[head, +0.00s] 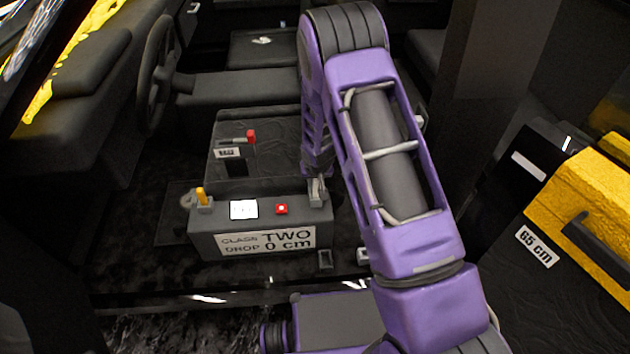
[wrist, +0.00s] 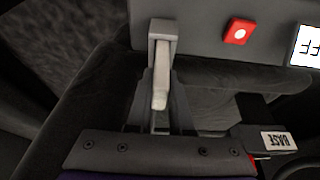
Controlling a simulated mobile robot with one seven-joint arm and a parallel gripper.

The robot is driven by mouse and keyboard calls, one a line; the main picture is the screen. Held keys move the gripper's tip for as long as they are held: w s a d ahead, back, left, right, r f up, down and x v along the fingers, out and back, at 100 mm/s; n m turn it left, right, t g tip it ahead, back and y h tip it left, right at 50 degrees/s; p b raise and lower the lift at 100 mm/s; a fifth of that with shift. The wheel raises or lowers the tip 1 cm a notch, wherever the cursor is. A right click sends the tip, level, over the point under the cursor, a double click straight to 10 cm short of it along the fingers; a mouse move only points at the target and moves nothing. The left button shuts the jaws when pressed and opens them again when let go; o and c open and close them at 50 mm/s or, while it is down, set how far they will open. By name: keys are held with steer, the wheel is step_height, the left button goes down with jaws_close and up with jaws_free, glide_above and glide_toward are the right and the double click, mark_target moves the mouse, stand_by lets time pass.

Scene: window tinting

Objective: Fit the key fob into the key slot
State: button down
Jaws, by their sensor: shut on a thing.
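My gripper (wrist: 160,92) is shut on the key fob (wrist: 160,88), a pale grey-white narrow piece. In the wrist view, the fob's far end reaches the grey bracket-like key slot (wrist: 163,27) on the console. How deep the fob sits in it cannot be told. In the head view, the key slot (head: 317,196) is at the right end of the dark grey console (head: 205,245), labelled "CLASS TWO DROP 0 cm". My gripper there is just behind and above this end, mostly hidden by my purple arm, and the fob is hard to make out.
The console also has a red button (head: 281,209), a white label (head: 243,209) and a yellow lever-like piece (head: 201,195) at its left end. Behind it is a red-knobbed lever (head: 250,137). A steering wheel (head: 158,72) is at the back left; a yellow case (head: 590,205) is at right.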

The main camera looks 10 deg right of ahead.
steer(key=shift+f, duration=0.95)
steer(key=c, duration=0.7)
jaws_free()
steer(key=shift+c, duration=0.2)
steer(key=p+v, duration=0.2)
steer(key=v, duration=1.5)
steer(key=shift+r, duration=0.2)
steer(key=shift+r, duration=0.1)
